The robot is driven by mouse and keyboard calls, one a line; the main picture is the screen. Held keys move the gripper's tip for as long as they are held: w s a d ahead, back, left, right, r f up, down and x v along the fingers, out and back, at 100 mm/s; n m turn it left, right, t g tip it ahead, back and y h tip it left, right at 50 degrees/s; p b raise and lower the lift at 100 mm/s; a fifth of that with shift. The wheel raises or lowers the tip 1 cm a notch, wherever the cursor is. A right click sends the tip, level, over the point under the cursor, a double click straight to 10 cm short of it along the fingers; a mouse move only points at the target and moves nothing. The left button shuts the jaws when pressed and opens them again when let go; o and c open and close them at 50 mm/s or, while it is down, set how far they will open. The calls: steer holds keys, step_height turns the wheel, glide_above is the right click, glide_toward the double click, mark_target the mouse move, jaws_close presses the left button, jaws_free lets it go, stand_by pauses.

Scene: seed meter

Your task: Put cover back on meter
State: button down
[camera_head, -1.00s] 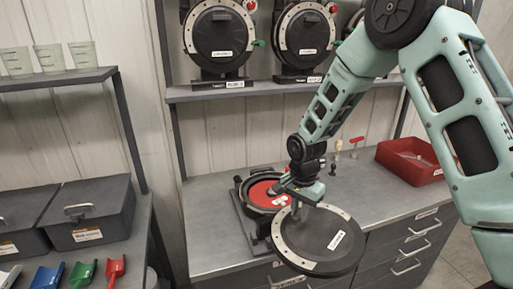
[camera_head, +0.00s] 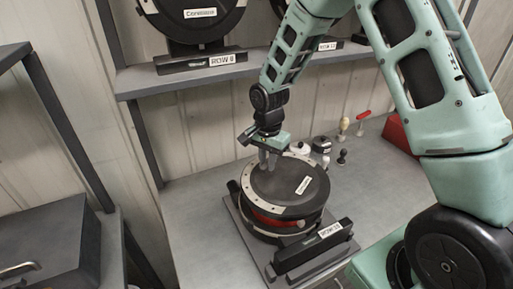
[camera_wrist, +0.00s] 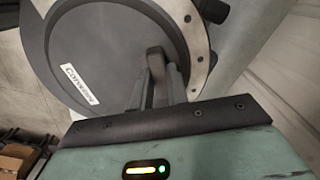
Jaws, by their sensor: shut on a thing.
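The round dark cover (camera_head: 287,187), with a pale studded rim and a white label, is over the meter (camera_head: 258,229) on the bench. A red band shows between cover and meter body on the near left side, so the cover looks slightly raised or not level there; contact on the far side is hidden. The wrist view shows the fingers (camera_wrist: 159,78) on this grip, with the cover (camera_wrist: 100,40) filling the upper left.
A label block (camera_head: 313,245) stands at the meter's near side. Small knobbed tools (camera_head: 344,128) and a white-topped item (camera_head: 300,148) stand behind it to the right. A red tray (camera_head: 398,135) is farther right. A shelf (camera_head: 235,71) with other meters hangs above.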

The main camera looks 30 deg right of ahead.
steer(key=shift+w, duration=0.5)
steer(key=shift+f+b, duration=1.7)
steer(key=shift+f, duration=0.6)
steer(key=shift+f+b, duration=0.8)
steer(key=shift+f, duration=0.2)
stand_by(1.0)
steer(key=shift+s, duration=0.1)
steer(key=c, duration=1.3)
jaws_free()
steer(key=shift+c, duration=0.3)
steer(key=shift+r, duration=0.1)
steer(key=shift+r+p, duration=3.45)
steer(key=shift+r, duration=1.25)
